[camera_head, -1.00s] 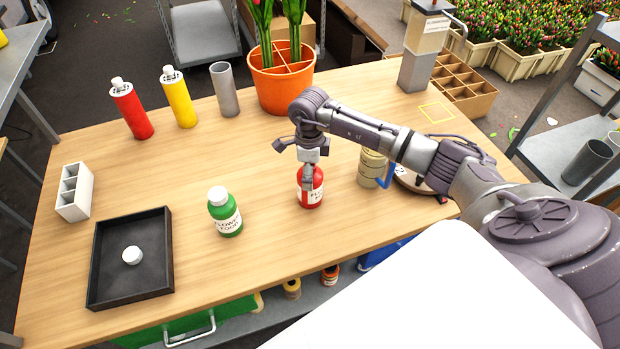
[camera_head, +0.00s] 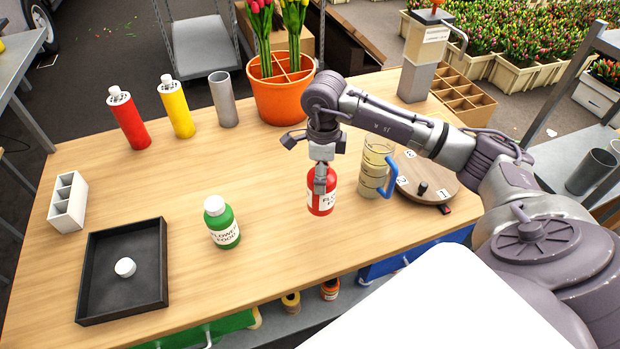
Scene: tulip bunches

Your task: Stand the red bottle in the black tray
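The red bottle (camera_head: 322,199), with a white label, stands upright on the wooden table. My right gripper (camera_head: 321,180) is directly above it and its fingers reach down over the bottle's top, hiding the neck and cap. Whether the fingers are closed on it cannot be made out. The black tray (camera_head: 91,309) lies at the table's front left, with a small white round cap (camera_head: 125,267) in it. My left gripper is not in view.
A green flower food bottle (camera_head: 221,224) stands between tray and red bottle. A clear jug with a blue handle (camera_head: 374,170) stands close right of the red bottle, beside a round wooden turntable (camera_head: 430,178). Red (camera_head: 127,118) and yellow (camera_head: 176,107) spray cans stand at the back.

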